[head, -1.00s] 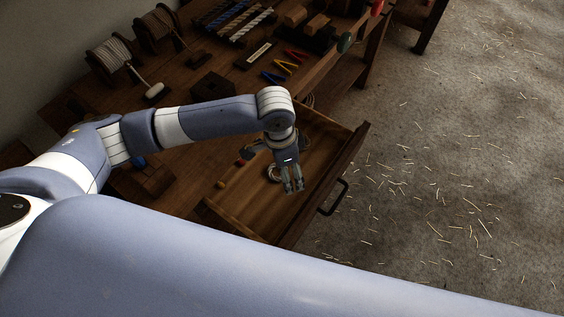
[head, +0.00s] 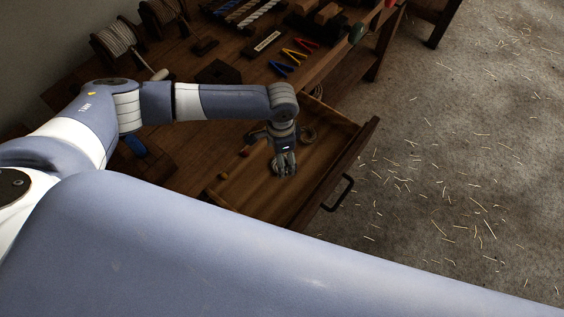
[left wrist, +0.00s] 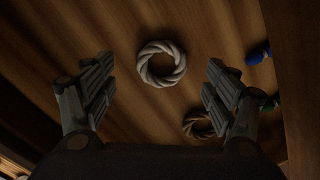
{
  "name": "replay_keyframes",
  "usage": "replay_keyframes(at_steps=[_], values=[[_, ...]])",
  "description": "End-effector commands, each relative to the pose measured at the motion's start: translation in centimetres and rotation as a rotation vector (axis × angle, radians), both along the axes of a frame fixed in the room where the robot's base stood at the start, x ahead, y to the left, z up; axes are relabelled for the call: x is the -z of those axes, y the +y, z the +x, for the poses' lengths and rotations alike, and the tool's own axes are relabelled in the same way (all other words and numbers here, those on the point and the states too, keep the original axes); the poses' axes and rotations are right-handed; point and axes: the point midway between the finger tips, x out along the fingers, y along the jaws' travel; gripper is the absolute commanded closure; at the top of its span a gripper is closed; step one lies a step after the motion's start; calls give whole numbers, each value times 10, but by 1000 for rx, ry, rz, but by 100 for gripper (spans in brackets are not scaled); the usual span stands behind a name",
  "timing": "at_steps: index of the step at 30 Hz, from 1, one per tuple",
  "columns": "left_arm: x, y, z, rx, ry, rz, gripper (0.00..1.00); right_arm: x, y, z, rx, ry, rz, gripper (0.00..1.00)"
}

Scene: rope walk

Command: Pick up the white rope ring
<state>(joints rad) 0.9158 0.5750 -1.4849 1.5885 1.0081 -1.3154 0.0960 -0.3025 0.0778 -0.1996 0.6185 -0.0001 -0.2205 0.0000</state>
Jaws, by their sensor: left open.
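The white rope ring (left wrist: 161,63) lies flat on the wooden drawer floor. In the left wrist view it sits between the fingertips of my left gripper, with clear space on both sides and no finger touching it. My left gripper (head: 285,171) is open and empty, pointing down inside the open drawer (head: 235,194). My right gripper is not in view.
The workbench above holds rope spools (head: 117,43) and coloured tools (head: 293,57). Straw litters the floor.

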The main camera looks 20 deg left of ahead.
Motion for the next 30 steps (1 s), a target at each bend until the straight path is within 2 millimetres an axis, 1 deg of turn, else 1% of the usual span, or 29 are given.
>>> replay_keyframes(at_steps=[3, 7, 11, 16, 17, 18, 22, 30], values=[[13, -3, 5, 0, 1, 1, 21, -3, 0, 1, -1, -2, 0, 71], [29, -2, 3, -1, 2, 1, 21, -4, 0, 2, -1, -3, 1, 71], [34, -2, 4, 0, 1, -1, 21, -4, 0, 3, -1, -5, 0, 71], [34, -2, 4, 1, 1, -1, 21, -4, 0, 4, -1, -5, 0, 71], [34, -2, 4, 1, 1, -1, 23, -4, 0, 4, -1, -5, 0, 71], [34, -2, 4, 0, 1, -1, 32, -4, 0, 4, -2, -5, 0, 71], [34, -2, 4, 0, 1, -1, 56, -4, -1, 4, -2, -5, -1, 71], [34, -2, 4, 0, 1, -1, 57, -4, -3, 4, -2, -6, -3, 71]])
